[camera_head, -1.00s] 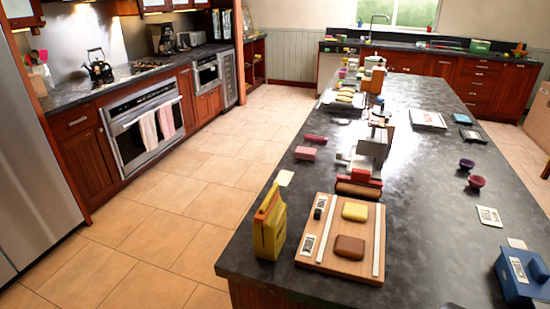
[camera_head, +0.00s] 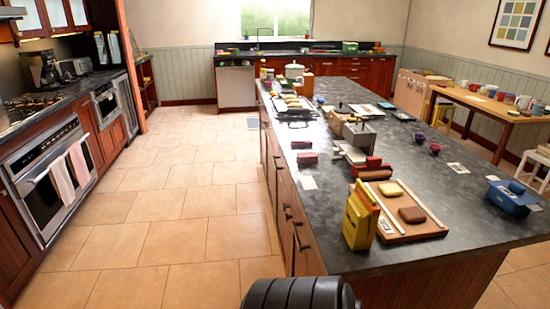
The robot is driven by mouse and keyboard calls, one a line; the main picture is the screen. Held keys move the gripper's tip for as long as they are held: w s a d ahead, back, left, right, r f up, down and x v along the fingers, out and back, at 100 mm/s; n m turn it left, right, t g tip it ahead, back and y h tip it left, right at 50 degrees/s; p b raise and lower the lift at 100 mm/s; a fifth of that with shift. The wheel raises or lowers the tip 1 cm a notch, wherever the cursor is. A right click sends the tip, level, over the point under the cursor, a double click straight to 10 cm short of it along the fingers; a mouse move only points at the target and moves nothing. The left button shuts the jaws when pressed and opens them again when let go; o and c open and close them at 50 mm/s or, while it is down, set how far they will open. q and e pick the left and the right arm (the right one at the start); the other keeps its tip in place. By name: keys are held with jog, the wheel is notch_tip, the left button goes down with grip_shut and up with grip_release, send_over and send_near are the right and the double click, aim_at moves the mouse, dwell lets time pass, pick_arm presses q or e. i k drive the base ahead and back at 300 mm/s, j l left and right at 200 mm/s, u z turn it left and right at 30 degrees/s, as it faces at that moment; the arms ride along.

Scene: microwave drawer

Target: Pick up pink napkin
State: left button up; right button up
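Two hanging cloths show on the oven handle in the head view: a pale pink one (camera_head: 62,180) at the left and a pinker one (camera_head: 79,163) to its right. I cannot tell which of these is the pink napkin. Neither gripper shows. A dark rounded part, likely of my own arm, stands at the bottom middle.
The island (camera_head: 440,180) fills the right, with a yellow bag-like item (camera_head: 360,217) and a wooden board (camera_head: 432,226) near its front edge. The oven (camera_head: 45,190) is at the left. Tiled floor (camera_head: 185,210) between them is clear. A wooden table (camera_head: 478,102) stands far right.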

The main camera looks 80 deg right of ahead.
aim_at(307, 157)
jog(key=i+l+z, duration=0.15)
jog(key=i+z, duration=0.15)
jog(key=z, duration=0.2)
jog(key=i+z, duration=0.3)
jog(key=z, duration=0.2)
jog(key=i+j+z, duration=0.15)
jog(key=i+z, duration=0.15)
jog(key=z, duration=0.15)
jog(key=i+j+z, duration=0.2)
jog(key=z, duration=0.3)
jog(key=i, duration=0.1)
